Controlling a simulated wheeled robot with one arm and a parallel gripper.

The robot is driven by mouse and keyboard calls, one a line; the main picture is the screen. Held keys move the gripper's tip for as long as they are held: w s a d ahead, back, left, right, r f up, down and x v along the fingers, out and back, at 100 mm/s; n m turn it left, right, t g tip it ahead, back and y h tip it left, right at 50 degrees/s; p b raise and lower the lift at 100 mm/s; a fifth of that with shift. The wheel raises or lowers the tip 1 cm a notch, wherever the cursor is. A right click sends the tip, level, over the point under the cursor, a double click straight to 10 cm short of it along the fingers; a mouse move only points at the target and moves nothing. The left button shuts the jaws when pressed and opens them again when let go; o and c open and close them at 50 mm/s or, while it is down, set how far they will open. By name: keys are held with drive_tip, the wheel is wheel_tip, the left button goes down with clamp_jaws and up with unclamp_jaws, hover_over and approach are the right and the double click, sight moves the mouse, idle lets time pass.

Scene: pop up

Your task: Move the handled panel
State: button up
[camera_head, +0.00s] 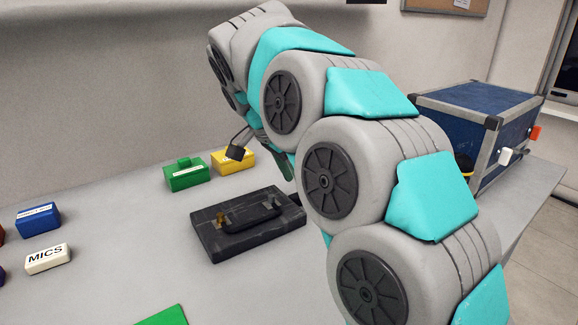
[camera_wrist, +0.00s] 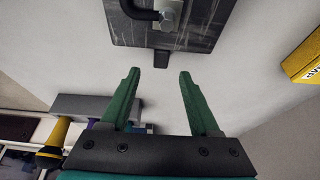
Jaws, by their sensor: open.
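The handled panel (camera_head: 225,238) is a dark, scuffed flat slab lying on the grey table, with a black bar handle on top and a small brass-coloured fitting at its left. In the wrist view the panel (camera_wrist: 195,32) fills the top edge, with part of its handle, a metal fitting and a small dark tab at its near edge. My gripper (camera_wrist: 159,72) has two green fingers spread apart, with nothing between them. The fingertips show just below the panel's edge in that view, apart from the handle.
A green box (camera_head: 187,178) and a yellow box (camera_head: 228,167) stand behind the panel. A blue box (camera_head: 38,220) and a white "MICS" box (camera_head: 48,259) stand at left. A big blue case (camera_head: 470,122) stands at right.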

drive_tip(key=shift+x, duration=2.15)
drive_tip(key=shift+c, duration=0.3)
clamp_jaws()
